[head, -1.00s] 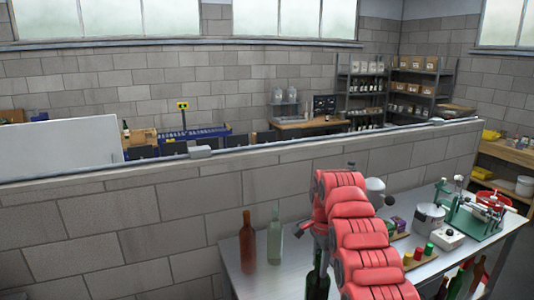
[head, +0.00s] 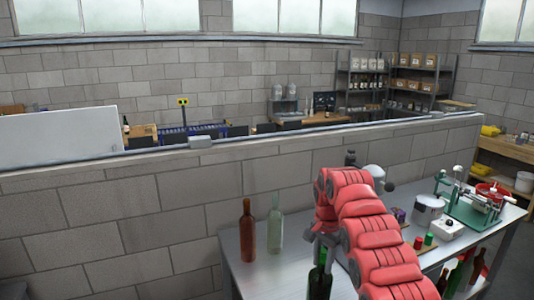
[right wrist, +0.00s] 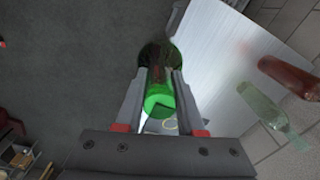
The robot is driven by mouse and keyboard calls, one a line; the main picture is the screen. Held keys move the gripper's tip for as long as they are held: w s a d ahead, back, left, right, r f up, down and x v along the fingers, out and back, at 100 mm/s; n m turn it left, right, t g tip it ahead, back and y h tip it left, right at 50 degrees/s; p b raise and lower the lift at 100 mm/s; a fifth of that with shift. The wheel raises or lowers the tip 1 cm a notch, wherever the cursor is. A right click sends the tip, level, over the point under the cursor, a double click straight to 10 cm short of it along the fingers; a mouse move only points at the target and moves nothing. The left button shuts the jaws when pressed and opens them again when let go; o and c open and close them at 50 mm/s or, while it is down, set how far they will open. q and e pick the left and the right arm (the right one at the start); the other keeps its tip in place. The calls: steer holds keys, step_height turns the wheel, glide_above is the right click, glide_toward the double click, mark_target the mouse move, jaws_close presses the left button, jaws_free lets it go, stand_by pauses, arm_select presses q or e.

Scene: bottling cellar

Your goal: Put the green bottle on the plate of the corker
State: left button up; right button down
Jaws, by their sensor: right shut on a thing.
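A dark green bottle (head: 317,282) is held by my right gripper (head: 325,243) near the front of the metal bench (head: 235,252). In the right wrist view the bottle (right wrist: 160,92) sits between the two fingers, which are shut on it. The head view shows it roughly upright; whether its base touches the bench is hidden. The corker, a green-framed device with levers (head: 468,212), stands at the bench's right end, apart from the bottle. Its plate is too small to make out. My left gripper is in neither view.
A brown bottle (head: 247,232) and a pale green bottle (head: 275,232) stand at the bench's left end. A metal pot (head: 427,210), a white box (head: 447,229) and small coloured pieces (head: 423,240) lie between my arm and the corker. A block wall (head: 150,215) runs behind.

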mark_target(328, 296)
steer(key=s+f+n+b, duration=0.1)
steer(key=f+n+b, duration=0.1)
steer(key=f+n, duration=0.1)
steer(key=s+d+f+n+b, duration=0.1)
steer(key=f+n+b, duration=0.2)
steer(key=f, duration=0.1)
steer(key=s+f+n+b, duration=0.1)
steer(key=f+n+b, duration=0.2)
steer(key=shift+d+f, duration=0.2)
steer(key=shift+d, duration=0.2)
steer(key=shift+s+f+n+b, duration=0.2)
steer(key=shift+f+n+b, duration=0.15)
steer(key=shift+n, duration=0.15)
steer(key=shift+r, duration=0.15)
